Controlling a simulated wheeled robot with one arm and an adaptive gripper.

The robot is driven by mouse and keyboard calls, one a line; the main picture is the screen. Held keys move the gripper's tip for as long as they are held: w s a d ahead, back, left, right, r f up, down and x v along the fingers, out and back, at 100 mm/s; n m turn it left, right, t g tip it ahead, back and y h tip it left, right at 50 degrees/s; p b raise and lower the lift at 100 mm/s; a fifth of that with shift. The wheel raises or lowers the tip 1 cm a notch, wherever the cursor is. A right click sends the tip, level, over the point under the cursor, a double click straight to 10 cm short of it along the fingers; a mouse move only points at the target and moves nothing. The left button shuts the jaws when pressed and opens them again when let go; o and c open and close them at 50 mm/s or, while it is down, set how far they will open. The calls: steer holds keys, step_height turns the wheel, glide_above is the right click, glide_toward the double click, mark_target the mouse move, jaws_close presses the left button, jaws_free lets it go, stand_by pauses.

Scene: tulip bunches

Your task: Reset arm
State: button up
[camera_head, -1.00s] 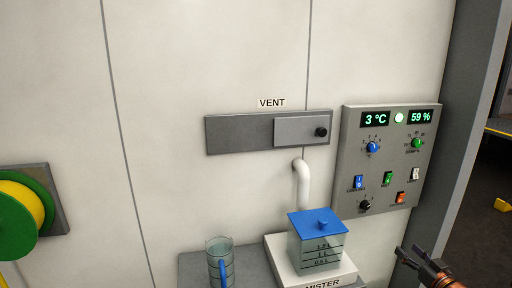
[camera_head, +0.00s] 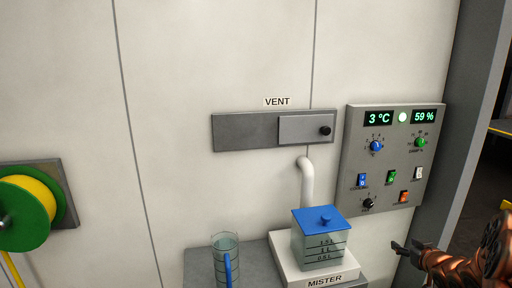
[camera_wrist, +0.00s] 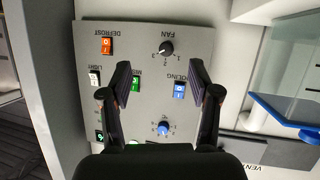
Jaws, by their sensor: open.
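My gripper (camera_head: 400,250) is at the lower right in the head view, in front of the wall and just below the control panel (camera_head: 352,185). In the wrist view my gripper (camera_wrist: 160,80) has its two fingers apart, with nothing between them. The panel (camera_wrist: 200,38) fills the middle of that view, upside down, behind the fingers. Its fan knob (camera_wrist: 166,48), orange defrost switch (camera_wrist: 106,46) and blue cooling switch (camera_wrist: 179,90) show. In the head view the displays (camera_head: 380,118) read 3 °C and 59 %.
A mister (camera_head: 325,281) with a blue-lidded tank (camera_head: 320,245) stands left of my gripper. A measuring jug (camera_head: 221,262) is on the grey ledge (camera_head: 260,262). A vent slider (camera_head: 245,132) is on the wall. A green and yellow reel (camera_head: 30,212) is at far left.

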steer(key=s+a+r+g, duration=0.2)
steer(key=s+a+g, duration=0.3)
steer(key=s+a, duration=0.6)
steer(key=s+a+r+g, duration=0.2)
steer(key=s+a+g, duration=0.3)
steer(key=s+a, duration=0.6)
steer(key=s+a+r+g+y, duration=0.1)
steer(key=s+a+g, duration=0.4)
steer(key=s+a, duration=0.7)
steer(key=s+r, duration=0.1)
steer(key=s, duration=0.7)
steer(key=shift+r+m, duration=0.2)
steer(key=shift+m, duration=0.1)
steer(key=shift+s, duration=0.1)
